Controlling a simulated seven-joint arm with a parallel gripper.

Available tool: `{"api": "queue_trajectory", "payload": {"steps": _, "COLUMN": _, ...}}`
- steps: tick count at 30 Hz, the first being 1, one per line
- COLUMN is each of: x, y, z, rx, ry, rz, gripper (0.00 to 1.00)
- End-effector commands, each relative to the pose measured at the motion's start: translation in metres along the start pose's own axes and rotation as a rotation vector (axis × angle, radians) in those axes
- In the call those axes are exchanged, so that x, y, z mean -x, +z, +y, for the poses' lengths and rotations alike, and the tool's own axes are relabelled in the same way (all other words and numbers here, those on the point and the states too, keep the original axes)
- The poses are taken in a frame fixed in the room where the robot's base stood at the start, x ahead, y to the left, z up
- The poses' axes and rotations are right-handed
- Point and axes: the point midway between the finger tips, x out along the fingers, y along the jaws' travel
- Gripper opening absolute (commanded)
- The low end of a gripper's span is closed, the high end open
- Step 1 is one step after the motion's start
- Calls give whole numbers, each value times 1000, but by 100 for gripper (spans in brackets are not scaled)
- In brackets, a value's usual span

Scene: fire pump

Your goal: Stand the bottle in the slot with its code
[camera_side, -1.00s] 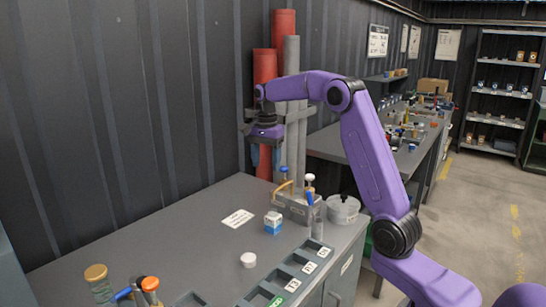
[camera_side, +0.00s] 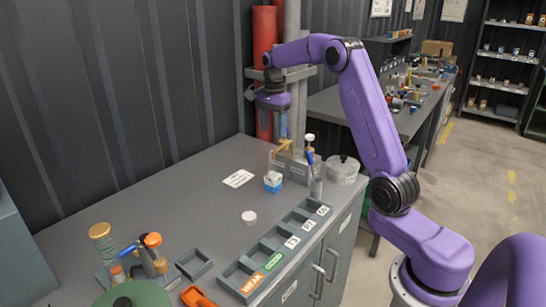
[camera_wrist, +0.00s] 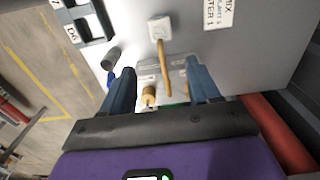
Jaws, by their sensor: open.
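My gripper (camera_side: 283,128) is open and points down above the grey caddy (camera_side: 298,171) at the table's far end. The wrist view shows its two blue fingers (camera_wrist: 160,92) apart, with a tan-topped piece (camera_wrist: 149,96) between them in the picture; I cannot tell its depth. A bent tan piece (camera_side: 284,148) and a pale-capped bottle (camera_side: 309,138) stand at the caddy. I cannot tell which bottle the task means. The slot rack (camera_side: 236,280) runs along the front edge, with white number labels, one green and one orange label. The numbers are too small to read surely.
A white-and-blue box (camera_side: 272,182), a white disc (camera_side: 249,217) and a paper label (camera_side: 238,178) lie on the table. Gold- (camera_side: 101,231) and orange-capped containers (camera_side: 153,241) stand near left.

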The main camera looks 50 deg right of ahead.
Motion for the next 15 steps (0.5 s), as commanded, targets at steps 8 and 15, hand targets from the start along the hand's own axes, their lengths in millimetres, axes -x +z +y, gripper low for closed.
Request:
{"api": "queue_trajectory", "payload": {"steps": 8, "x": -50, "y": 0, "z": 1, "rx": 1, "ry": 5, "rz": -2, "gripper": 61}}
{"api": "queue_trajectory", "payload": {"steps": 15, "x": -90, "y": 0, "z": 1, "rx": 1, "ry": 4, "rz": -1, "gripper": 61}}
